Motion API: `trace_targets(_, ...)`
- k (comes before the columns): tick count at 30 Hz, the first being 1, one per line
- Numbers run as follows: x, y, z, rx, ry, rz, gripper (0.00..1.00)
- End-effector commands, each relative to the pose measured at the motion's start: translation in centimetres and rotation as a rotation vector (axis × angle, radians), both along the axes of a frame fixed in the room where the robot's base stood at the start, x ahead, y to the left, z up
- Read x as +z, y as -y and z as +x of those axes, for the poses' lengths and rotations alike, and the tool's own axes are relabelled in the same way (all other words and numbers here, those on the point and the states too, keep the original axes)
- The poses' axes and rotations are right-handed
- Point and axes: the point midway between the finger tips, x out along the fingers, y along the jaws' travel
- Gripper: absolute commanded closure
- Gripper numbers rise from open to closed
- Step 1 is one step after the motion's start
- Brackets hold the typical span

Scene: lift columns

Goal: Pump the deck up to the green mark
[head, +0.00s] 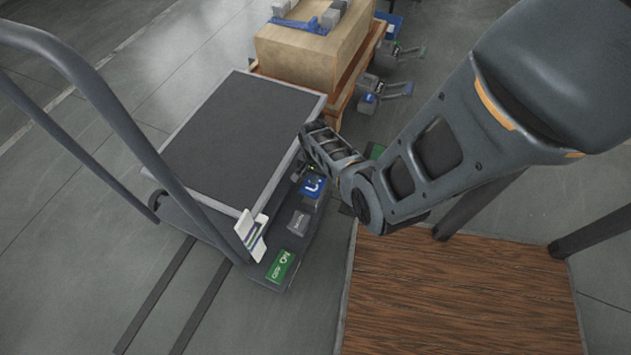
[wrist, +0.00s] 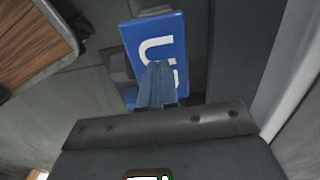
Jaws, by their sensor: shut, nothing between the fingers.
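The lift cart's dark deck (head: 232,135) sits level at the left of centre in the head view. A white upright plate (head: 250,234) with green and purplish bands stands at its near corner; I cannot tell how the deck lines up with the green. Along the cart's right side are a blue pedal (head: 312,187) with white lettering, a grey pedal (head: 298,222) and a green pedal (head: 280,267). The blue pedal fills the middle of the wrist view (wrist: 172,48). My gripper (wrist: 157,72) is shut and empty, close over the blue pedal; contact is unclear.
A wooden-brown table (head: 460,290) stands at the near right. Behind the deck is a cardboard box (head: 310,50) on a wooden-framed cart, with more pedals (head: 385,90) beside it. The cart's curved handle (head: 110,100) rises at the left.

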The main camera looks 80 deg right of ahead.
Motion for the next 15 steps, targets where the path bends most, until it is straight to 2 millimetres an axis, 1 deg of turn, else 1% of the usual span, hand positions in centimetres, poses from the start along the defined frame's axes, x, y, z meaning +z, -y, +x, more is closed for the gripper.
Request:
trace_targets(1,-0.5,0.0,0.0,0.0,0.0,0.0,1.0)
trace_targets(13,-2.3,0.0,0.0,0.0,0.001,-0.001,1.0)
trace_targets(15,-2.1,0.0,0.0,0.0,0.001,-0.002,1.0)
